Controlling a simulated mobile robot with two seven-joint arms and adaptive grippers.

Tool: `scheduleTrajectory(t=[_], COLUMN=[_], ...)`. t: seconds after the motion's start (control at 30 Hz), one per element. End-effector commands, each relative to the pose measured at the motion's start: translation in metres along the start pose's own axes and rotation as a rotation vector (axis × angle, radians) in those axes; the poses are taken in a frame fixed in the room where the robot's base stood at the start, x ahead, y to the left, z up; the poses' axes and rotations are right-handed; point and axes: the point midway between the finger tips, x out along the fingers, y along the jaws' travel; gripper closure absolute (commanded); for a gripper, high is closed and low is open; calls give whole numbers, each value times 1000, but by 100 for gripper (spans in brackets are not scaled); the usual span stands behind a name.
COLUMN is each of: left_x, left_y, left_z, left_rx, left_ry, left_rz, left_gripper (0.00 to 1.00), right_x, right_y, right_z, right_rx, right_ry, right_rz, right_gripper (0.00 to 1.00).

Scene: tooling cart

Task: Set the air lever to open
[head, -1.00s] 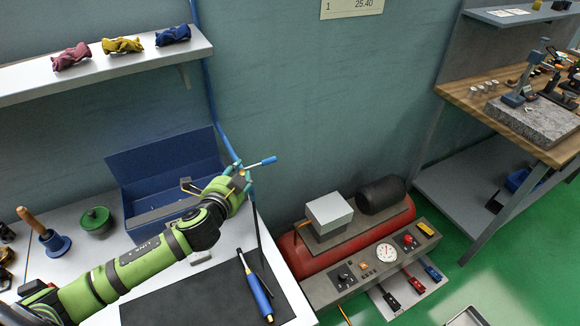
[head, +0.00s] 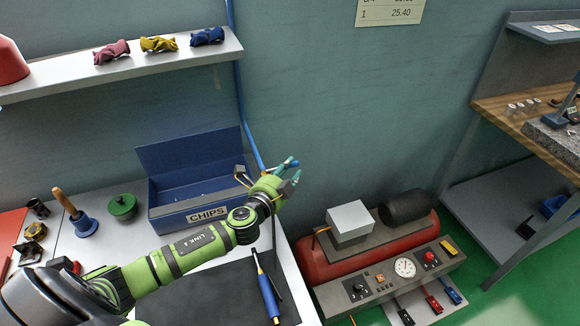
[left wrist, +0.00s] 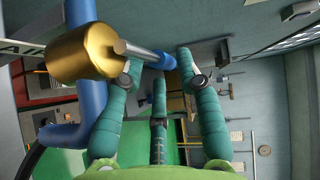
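The air valve shows in the left wrist view as a brass body (left wrist: 80,54) on a blue pipe. Its lever has a bare metal shaft and a blue grip (left wrist: 164,60). My left gripper (left wrist: 160,62) has teal fingers spread apart, with the blue grip between or just beyond the fingertips; I cannot tell whether they touch it. In the head view my left gripper (head: 290,167) is beside the wall pipe, and its fingers largely hide the valve and lever. My right gripper is not in view.
A blue CHIPS bin (head: 207,215) stands on the bench left of my gripper. The blue air pipe (head: 242,110) runs down the wall behind. A red compressor (head: 320,262) stands to the lower right.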

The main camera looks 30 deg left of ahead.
Motion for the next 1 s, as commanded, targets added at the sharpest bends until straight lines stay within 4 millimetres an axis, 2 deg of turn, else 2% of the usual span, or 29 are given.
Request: scheduleTrajectory(t=[0.13,0.4,0.43,0.47,0.5,0.53,0.77,1.0], left_x=[10,11,11,11,11,11,10,3], left_y=[0,0,0,0,0,0,1,3], left_z=[0,0,0,0,0,0,1,12], left_rx=[0,0,0,0,0,0,1,11], left_ry=[-1,0,0,0,0,0,2,47], left_rz=[0,1,1,1,1,1,2,9], left_gripper=[65,65,69,81,97,100,100,100], right_x=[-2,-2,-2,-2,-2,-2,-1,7], right_y=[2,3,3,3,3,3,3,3], right_z=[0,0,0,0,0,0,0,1], right_rx=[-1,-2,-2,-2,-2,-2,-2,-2], right_ry=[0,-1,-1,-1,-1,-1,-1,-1], right_rz=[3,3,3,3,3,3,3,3], right_gripper=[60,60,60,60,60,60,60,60])
